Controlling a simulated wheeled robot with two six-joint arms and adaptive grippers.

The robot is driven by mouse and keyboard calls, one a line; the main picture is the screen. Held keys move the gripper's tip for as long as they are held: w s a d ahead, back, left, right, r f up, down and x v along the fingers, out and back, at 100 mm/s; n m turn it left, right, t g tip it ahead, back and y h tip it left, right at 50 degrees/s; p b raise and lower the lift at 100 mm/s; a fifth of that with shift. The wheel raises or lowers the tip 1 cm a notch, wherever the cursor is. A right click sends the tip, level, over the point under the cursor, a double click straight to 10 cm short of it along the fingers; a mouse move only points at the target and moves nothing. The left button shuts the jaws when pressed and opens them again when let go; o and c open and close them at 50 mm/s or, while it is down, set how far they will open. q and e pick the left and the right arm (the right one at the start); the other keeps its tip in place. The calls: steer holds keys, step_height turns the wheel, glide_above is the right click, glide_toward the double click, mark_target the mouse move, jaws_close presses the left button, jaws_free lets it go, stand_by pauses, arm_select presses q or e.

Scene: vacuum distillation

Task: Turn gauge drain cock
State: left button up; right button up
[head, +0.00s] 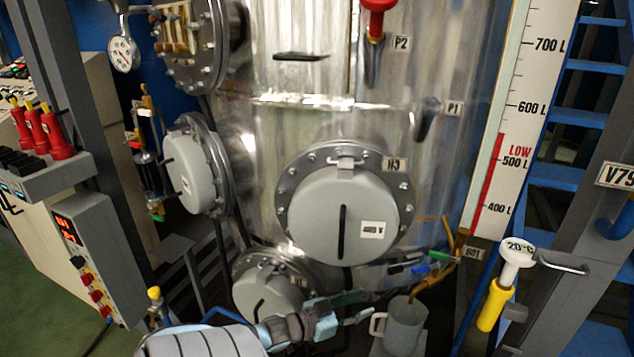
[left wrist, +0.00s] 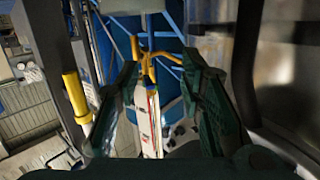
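Small cock handles (head: 437,256), green, blue and white, sit on thin brass pipework beside a tag at the foot of the level gauge board (head: 511,120) in the head view. I cannot tell which handle is the gauge drain cock. My left gripper (head: 366,304) is left of and below these handles, apart from them, its two fingers spread and empty. In the left wrist view, the dark green fingers (left wrist: 162,64) stand apart. A yellow branched pipe (left wrist: 147,66) and the white-red gauge strip (left wrist: 152,120) show beyond, between them. My right gripper is out of view.
A grey jug (head: 405,325) stands below the pipework, close to my left gripper. The steel vessel with its round hatch (head: 345,210) is behind. A yellow-and-white thermometer (head: 497,288) and blue stairs (head: 575,175) are at the right.

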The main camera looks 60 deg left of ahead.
arm_select(q)
steer(key=s+a+f+g+y, duration=0.1)
steer(key=s+f+g, duration=0.2)
steer(key=f, duration=0.6)
steer(key=s+a+f+g+y, duration=0.1)
steer(key=s+f+g+y, duration=0.1)
steer(key=s+f, duration=0.5)
step_height(320, 180, down, 2)
steer(key=shift+s+f+n+g+b, duration=0.2)
steer(key=shift+n+g+b, duration=0.1)
steer(key=shift+g, duration=0.3)
